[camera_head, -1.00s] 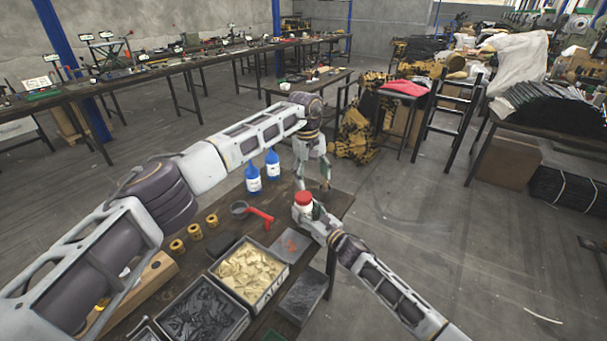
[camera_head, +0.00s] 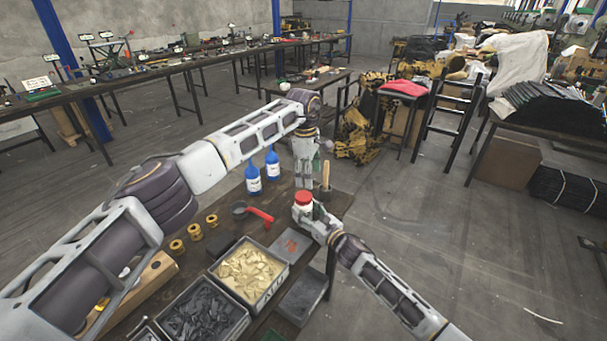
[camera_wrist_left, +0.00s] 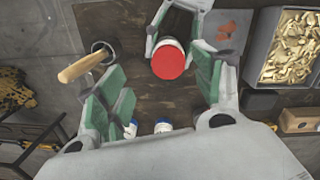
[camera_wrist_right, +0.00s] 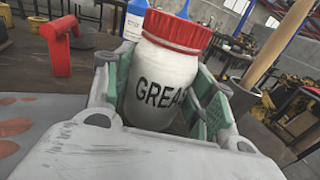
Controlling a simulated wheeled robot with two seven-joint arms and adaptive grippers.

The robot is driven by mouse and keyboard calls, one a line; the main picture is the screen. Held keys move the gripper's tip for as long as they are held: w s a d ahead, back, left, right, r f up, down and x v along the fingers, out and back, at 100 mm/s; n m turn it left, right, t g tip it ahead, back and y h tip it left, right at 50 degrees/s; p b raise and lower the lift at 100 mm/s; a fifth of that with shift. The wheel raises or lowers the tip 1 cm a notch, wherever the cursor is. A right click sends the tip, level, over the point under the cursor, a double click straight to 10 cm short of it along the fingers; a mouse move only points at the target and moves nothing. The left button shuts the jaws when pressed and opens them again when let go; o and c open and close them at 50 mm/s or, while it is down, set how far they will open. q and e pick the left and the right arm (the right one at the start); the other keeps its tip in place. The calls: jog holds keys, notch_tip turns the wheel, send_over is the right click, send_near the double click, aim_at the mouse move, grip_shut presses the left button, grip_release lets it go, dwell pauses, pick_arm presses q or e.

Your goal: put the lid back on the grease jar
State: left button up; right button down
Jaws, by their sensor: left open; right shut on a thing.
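The grease jar (camera_wrist_right: 160,85) is a white jar lettered "GREA…", the rest hidden by a finger. The red lid (camera_wrist_right: 178,32) sits on its mouth and looks level. My right gripper (camera_head: 304,214) is shut around the jar's body, holding it near the table's right edge. In the left wrist view the red lid (camera_wrist_left: 168,62) shows from above as a full disc. My left gripper (camera_head: 307,184) points down, just behind the jar in the head view. Its fingers (camera_wrist_left: 164,82) are spread and empty, apart from the lid.
A dark pot holding a wooden handle (camera_head: 326,175) stands beside my left gripper. Two blue bottles (camera_head: 272,163), a red-handled tool (camera_head: 260,215), several brass rings (camera_head: 195,232) and bins of parts (camera_head: 285,275) are on the table (camera_head: 228,200). Open floor lies to the right.

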aim_at(303, 196)
pick_arm(q)
jog(key=n, duration=0.4)
jog(key=shift+a+n, duration=0.3)
jog(key=shift+a, duration=0.05)
jog(key=n, duration=0.5)
jog(key=shift+a+y, duration=0.25)
jog(key=shift+y, duration=0.05)
jog(key=n, duration=0.4)
jog(key=shift+a+n, duration=0.15)
jog(key=shift+n, duration=0.25)
jog(key=n, duration=0.5)
jog(key=shift+f, duration=0.15)
jog(key=shift+f, duration=3.9)
jog(key=shift+c, duration=0.2)
